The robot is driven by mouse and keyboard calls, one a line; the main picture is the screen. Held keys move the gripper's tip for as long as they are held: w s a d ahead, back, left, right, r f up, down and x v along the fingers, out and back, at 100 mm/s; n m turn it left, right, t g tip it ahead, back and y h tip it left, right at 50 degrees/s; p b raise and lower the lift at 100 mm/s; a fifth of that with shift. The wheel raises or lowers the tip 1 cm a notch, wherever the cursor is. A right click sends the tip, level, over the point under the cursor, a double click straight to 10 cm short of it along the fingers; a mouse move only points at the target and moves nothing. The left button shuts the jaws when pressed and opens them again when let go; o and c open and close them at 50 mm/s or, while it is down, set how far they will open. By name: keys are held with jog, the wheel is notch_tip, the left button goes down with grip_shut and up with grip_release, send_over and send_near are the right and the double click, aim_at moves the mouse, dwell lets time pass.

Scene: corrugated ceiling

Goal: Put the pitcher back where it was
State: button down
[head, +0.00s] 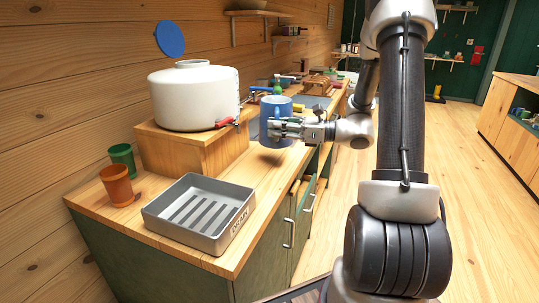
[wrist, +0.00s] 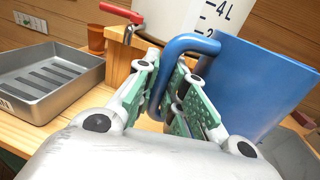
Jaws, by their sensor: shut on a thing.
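A blue pitcher (head: 270,122) is held at the counter's front edge, to the right of the wooden box, and looks upright in the head view. My gripper (head: 290,128) reaches it from the right. In the wrist view my gripper (wrist: 178,95) is shut on the pitcher's handle, and the blue body (wrist: 255,85) fills the right side. The pitcher's far side is hidden.
A white tank (head: 195,97) with a red tap (head: 226,122) stands on a wooden box (head: 185,152). A grey drain tray (head: 228,232) lies on the counter (head: 135,222) in front. An orange cup (head: 117,186) and a green cup (head: 122,159) stand at the left.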

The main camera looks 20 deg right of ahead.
notch_tip(320, 180, down, 7)
jog(key=shift+f, duration=0.1)
dwell(0.4)
jog(key=c, duration=1.5)
grip_release()
jog(key=shift+f, duration=0.15)
